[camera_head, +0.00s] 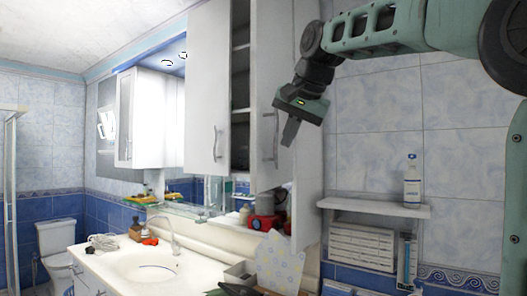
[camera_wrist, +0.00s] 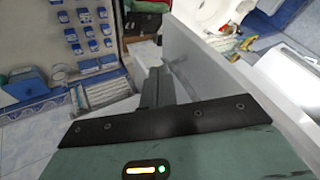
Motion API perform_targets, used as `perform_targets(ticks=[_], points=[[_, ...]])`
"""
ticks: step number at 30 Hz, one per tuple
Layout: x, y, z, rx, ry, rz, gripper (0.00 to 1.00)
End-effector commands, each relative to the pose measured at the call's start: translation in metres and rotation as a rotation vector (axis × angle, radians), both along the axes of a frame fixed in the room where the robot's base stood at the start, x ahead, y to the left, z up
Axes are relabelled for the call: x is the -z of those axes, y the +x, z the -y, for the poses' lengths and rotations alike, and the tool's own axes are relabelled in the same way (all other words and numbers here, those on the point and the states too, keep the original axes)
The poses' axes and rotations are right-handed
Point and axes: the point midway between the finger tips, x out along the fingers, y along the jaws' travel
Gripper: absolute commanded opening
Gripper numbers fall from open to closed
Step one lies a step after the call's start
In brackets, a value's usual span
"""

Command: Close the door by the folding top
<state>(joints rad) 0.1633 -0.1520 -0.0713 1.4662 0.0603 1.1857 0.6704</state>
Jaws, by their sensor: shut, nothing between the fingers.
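A tall white wall cabinet stands in the middle of the head view. Its left door (camera_head: 207,85) has a bar handle, and its right door (camera_head: 268,70) has another (camera_head: 271,138). A dark gap with shelves (camera_head: 240,75) shows between them, so the cabinet stands partly open. My gripper (camera_head: 288,142) is shut and empty, pointing down beside the right door's handle. In the wrist view my gripper's fingers (camera_wrist: 158,75) are together next to a white door panel (camera_wrist: 222,85) with a handle. Whether they touch it I cannot tell. I cannot make out a folding top.
A white counter with a sink (camera_head: 145,266) and tap lies below left. A red item (camera_head: 262,222) and other small things stand under the cabinet. A wall shelf (camera_head: 372,207) with a bottle (camera_head: 412,180) is at the right. A toilet (camera_head: 57,245) is far left.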

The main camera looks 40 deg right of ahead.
Motion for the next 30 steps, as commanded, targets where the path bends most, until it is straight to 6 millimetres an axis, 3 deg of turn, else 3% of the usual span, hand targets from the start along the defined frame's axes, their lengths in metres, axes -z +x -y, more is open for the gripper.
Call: perform_targets(ticks=[8, 15, 30], points=[[0.042, 0.034, 0.002, -0.002, 0.0, -0.004, 0.0], [0.039, 0.06, -0.015, -0.004, -0.001, -0.002, 0.0], [0.041, 0.065, -0.018, -0.001, 0.0, 0.001, 0.0]])
